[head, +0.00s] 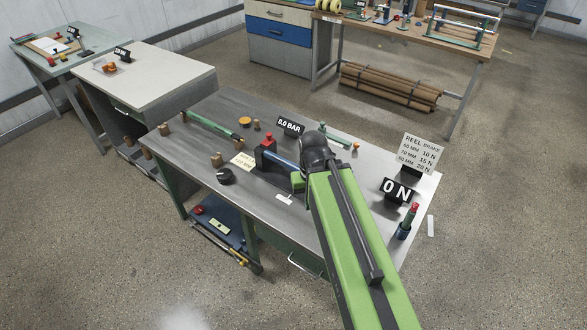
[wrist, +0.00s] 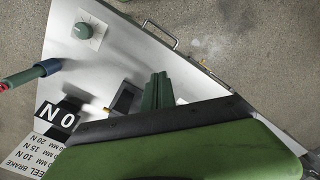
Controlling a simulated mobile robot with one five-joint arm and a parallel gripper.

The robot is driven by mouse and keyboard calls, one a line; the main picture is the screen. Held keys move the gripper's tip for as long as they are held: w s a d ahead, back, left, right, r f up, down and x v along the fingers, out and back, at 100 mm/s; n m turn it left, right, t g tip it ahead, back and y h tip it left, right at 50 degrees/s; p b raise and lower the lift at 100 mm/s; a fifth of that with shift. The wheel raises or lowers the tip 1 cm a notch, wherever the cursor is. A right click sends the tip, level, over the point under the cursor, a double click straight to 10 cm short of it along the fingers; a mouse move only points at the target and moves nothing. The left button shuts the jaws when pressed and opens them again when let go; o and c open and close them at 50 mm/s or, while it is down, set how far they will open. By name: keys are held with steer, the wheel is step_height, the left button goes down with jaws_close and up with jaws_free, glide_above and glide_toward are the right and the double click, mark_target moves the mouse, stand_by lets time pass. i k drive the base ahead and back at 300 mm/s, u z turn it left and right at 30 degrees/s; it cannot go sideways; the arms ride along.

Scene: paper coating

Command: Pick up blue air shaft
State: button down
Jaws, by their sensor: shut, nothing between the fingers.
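The blue air shaft (head: 285,159) lies on the grey metal table (head: 218,115) in the head view. Its left end meets a dark stand with a red top (head: 267,143); its right end is hidden behind my arm. In the head view my arm crosses the right half of the table and covers my fingers. In the wrist view my gripper (wrist: 157,80) shows as dark green fingers, shut and empty, over the table. No blue shaft shows in the wrist view, so its exact distance from my fingers cannot be told.
A green shaft (head: 209,127) lies at the table's back left. A 0 N sign (head: 397,191), a reel brake sign (head: 419,154) and a red-topped post (head: 408,221) stand at right. A black knob (head: 225,176) and wooden blocks (head: 217,159) are at left.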

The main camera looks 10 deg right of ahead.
mark_target(281, 160)
steer(key=k, duration=1.3)
steer(key=u, duration=0.55)
steer(key=i, duration=1.5)
steer(key=u, duration=0.45)
steer(key=i, duration=0.95)
steer(key=z, duration=0.1)
